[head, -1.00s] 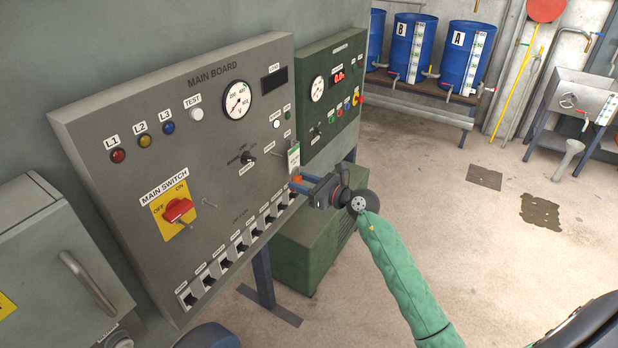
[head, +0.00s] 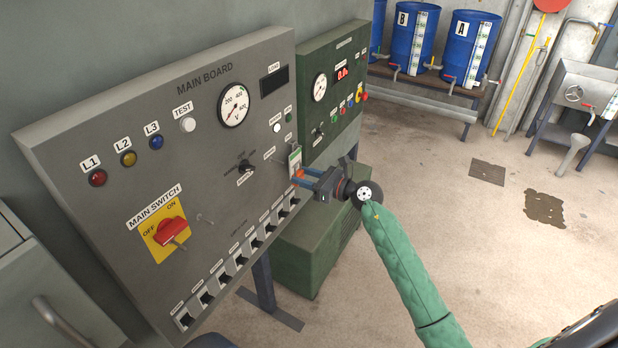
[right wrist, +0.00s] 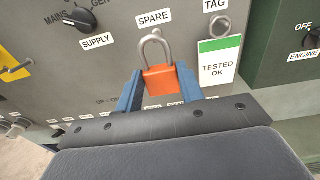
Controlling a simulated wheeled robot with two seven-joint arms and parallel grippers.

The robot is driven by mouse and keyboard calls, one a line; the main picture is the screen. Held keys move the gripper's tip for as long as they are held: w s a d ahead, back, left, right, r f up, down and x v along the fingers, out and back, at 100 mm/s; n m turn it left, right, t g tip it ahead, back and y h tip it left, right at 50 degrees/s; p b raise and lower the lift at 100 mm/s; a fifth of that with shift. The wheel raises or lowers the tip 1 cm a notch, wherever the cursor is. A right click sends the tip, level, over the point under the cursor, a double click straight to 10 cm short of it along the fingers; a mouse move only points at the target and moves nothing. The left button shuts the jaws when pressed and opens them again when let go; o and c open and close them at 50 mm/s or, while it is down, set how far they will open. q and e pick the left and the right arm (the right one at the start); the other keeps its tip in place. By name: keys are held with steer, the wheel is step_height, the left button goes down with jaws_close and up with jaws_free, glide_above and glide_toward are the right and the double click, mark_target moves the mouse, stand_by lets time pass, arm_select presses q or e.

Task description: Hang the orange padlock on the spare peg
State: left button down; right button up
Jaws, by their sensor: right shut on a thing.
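The orange padlock (right wrist: 166,88) is upright between the blue fingers of my right gripper (head: 303,180), which is shut on its body. Its grey shackle (right wrist: 144,53) points up, just below the SPARE label (right wrist: 154,18) in the right wrist view. The spare peg (head: 269,153) sticks out of the main board (head: 85,130) in the head view. In the wrist view the shackle's top overlaps the peg's place; I cannot tell whether it is around the peg. In the head view the padlock is a small orange patch (head: 297,175). My left gripper is not in view.
A white and green TESTED OK tag (right wrist: 219,62) hangs close to the right of the padlock. A row of breakers (head: 231,262) lies below, and the red main switch (head: 170,231) is at left. A green panel (head: 334,88) adjoins on the right.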

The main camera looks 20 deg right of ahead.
steer(key=shift+w+a+r, duration=0.1)
steer(key=shift+w+a, duration=0.1)
steer(key=shift+a, duration=0.1)
steer(key=shift+x, duration=1.65)
steer(key=shift+w+a+f, duration=0.2)
steer(key=shift+w+a, duration=0.2)
steer(key=shift+w, duration=0.15)
steer(key=shift+w+a+f, duration=0.25)
steer(key=shift+w+a, duration=0.1)
steer(key=shift+w, duration=0.15)
steer(key=shift+w+a+f+b, duration=0.2)
steer(key=shift+w+b, duration=0.1)
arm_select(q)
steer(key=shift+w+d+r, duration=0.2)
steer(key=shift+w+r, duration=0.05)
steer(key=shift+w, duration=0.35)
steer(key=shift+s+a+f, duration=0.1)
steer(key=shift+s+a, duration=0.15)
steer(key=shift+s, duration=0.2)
